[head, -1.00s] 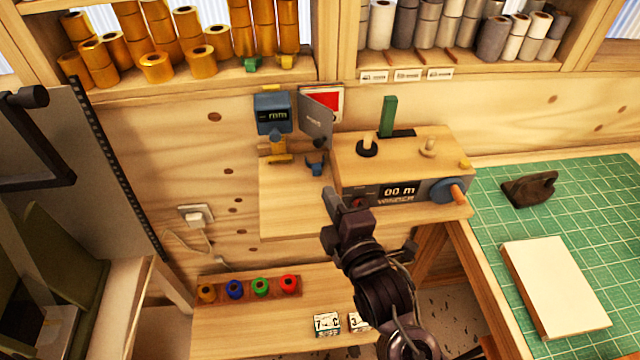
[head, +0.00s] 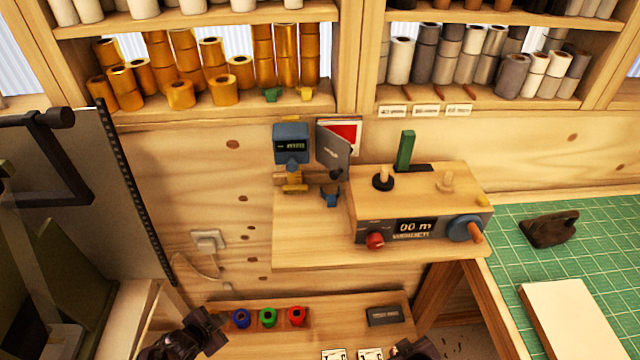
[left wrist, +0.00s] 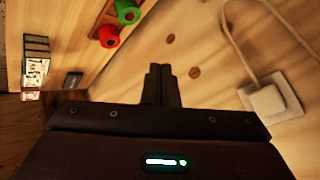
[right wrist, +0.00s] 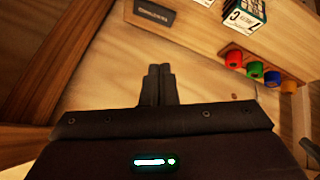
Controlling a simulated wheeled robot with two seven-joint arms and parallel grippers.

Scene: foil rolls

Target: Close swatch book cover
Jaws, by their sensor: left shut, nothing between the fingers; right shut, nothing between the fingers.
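The swatch book is on the wall above the small shelf in the head view. Its grey cover (head: 334,150) stands swung out at an angle, with a red swatch page (head: 345,132) in a white border showing behind it. My left gripper (head: 212,330) is low at the bottom left, shut and empty, well below the book. My right gripper (head: 418,347) is partly cut off at the bottom edge, also low and away from the book. Both wrist views show shut, empty fingers, the left (left wrist: 160,82) and the right (right wrist: 158,83). Neither wrist view shows the book.
A blue meter (head: 291,145) is just left of the book. The winder box (head: 425,205), with a green post (head: 405,150), stands to the right. A lower shelf holds coloured spools (head: 268,317) and a dark box (head: 384,316). A wall plug (head: 208,240) is at left.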

